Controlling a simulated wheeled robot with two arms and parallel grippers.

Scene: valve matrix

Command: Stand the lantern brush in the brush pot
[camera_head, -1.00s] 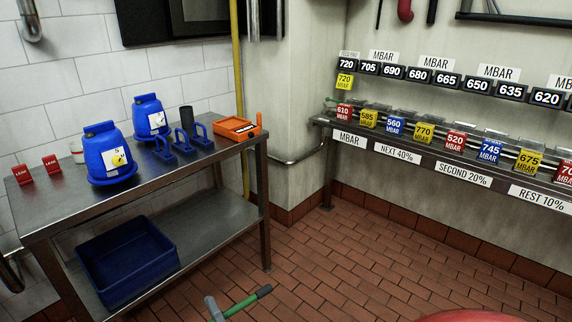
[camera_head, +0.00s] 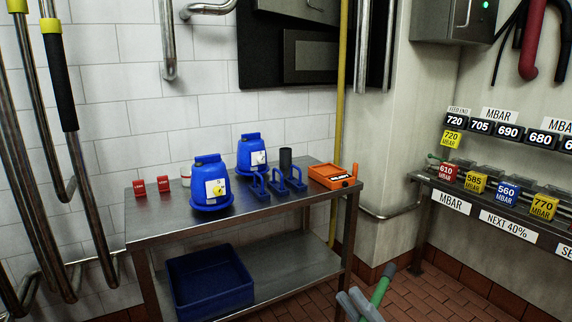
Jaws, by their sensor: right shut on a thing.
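My right gripper (camera_head: 358,304) is at the bottom edge, with grey fingers shut on a green stick-like thing (camera_head: 380,291), which I take to be the lantern brush. It leans up and to the right, with a darker green upper end; its lower part is hidden by the fingers or cut off by the frame. A dark upright cylinder (camera_head: 285,160), likely the brush pot, stands towards the back of the metal table (camera_head: 155,226), behind blue U-shaped pieces. The gripper is in front of the table, apart from the cylinder. My left gripper is not in view.
A blue crate (camera_head: 210,285) is on the lower shelf. A rail of numbered blocks (camera_head: 508,193) runs along the right wall.

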